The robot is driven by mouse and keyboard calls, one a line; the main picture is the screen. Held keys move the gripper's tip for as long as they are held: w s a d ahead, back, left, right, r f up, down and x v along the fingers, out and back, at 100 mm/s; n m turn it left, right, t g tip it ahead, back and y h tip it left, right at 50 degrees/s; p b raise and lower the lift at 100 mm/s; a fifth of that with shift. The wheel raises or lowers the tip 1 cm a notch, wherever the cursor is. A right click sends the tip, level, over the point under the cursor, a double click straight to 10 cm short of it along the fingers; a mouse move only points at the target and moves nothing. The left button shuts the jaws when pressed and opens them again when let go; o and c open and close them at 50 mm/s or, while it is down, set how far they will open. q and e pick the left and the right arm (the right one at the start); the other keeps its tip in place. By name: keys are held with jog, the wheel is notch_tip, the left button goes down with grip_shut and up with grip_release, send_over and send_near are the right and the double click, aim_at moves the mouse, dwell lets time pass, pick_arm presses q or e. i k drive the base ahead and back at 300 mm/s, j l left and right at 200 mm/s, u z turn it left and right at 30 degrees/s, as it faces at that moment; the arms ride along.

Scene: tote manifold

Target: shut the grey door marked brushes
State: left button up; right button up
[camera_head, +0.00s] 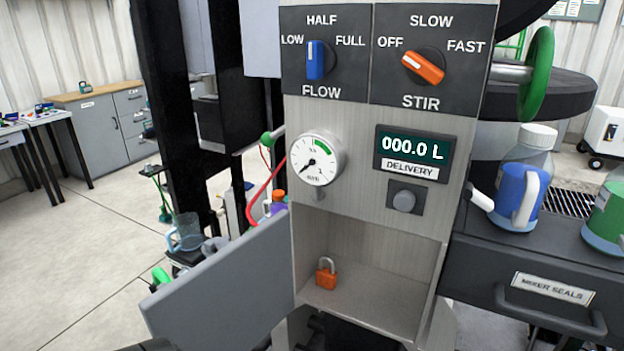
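A plain grey door (218,285) stands open at the lower left. It is swung out to the left from the left edge of an open compartment (372,294) in the panel's lower part. No brushes marking shows on the face I see, so I cannot confirm its label. An orange padlock (326,275) sits on the compartment floor near its left side. Neither of my grippers can be made out. A small dark shape at the bottom edge, below the door, is too cut off to identify.
The panel above holds a gauge (316,159), a delivery display (411,152) and two knobs. At right, a dark drawer unit (470,259) carries a blue mug (515,196) and bottles. A clear jug (186,233) stands left, behind the door. Open floor lies farther left.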

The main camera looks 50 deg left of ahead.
aim_at(231, 299)
jog(key=k+j, duration=0.1)
jog(key=j, duration=0.25)
jog(key=k+j+z, duration=0.1)
jog(key=j, duration=0.3)
jog(key=k+j, duration=0.15)
jog(key=j, duration=0.2)
jog(key=k+j+z, duration=0.1)
jog(key=j, duration=0.25)
jog(key=k+j, duration=0.15)
jog(key=j, duration=0.2)
jog(key=k+j+z, duration=0.1)
jog(key=j, duration=0.25)
